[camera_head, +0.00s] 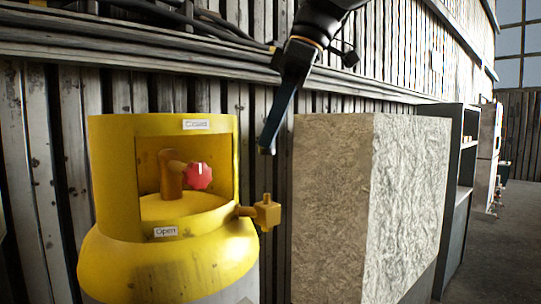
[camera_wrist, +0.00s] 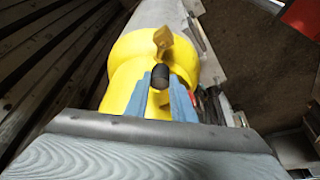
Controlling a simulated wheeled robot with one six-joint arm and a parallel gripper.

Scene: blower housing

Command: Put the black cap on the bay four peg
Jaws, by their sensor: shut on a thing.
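In the wrist view my gripper (camera_wrist: 160,92) is shut on a black cap (camera_wrist: 160,75), whose dark rounded end shows between the two blue-grey fingers. The fitting also shows just beyond the cap in the wrist view (camera_wrist: 163,39). No bay number is legible, so I cannot tell which peg is bay four.
A red knob (camera_head: 199,176) sits in the collar opening, between the labels Closed (camera_head: 195,125) and Open (camera_head: 165,232). A large rough stone-like block (camera_head: 330,210) stands close on the right. A slatted wall is behind. Open floor (camera_head: 510,230) lies at far right.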

